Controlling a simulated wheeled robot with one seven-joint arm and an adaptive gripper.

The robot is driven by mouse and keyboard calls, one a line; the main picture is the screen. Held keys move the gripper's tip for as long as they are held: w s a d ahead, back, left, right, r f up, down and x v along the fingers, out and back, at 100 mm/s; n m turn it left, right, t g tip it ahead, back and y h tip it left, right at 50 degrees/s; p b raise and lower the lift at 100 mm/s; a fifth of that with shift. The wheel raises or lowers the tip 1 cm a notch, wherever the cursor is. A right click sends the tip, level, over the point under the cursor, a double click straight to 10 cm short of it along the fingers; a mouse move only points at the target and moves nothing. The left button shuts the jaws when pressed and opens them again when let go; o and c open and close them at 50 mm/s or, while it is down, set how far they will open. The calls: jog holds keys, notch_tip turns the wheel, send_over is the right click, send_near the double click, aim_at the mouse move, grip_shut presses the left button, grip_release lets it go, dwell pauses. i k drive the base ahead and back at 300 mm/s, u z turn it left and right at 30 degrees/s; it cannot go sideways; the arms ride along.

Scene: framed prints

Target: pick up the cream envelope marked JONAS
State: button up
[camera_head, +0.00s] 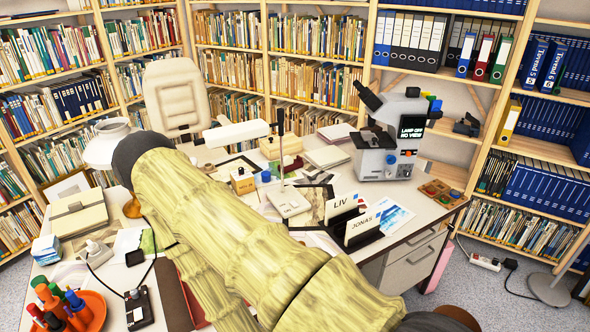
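The cream envelope marked JONAS (362,228) stands upright, tilted a little, in a dark holder (364,242) near the front right of the desk. Another cream envelope marked LIV (341,205) stands just behind it to the left, in a similar holder. My large pale, banded arm crosses the middle of the view from the lower right to the upper left. It passes left of the JONAS envelope and hides part of the desk. My gripper cannot be made out; it is hidden behind the arm or outside the view.
A microscope (391,150) with a sign stands behind the envelopes on the desk (425,222). Blue-and-white printed sheets (392,214) lie right of the JONAS envelope. An orange bowl of markers (88,312) is at the lower left.

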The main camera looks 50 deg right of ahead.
aim_at(355, 227)
jog(key=u, duration=1.7)
jog(key=k, duration=1.9)
jog(key=z, duration=2.1)
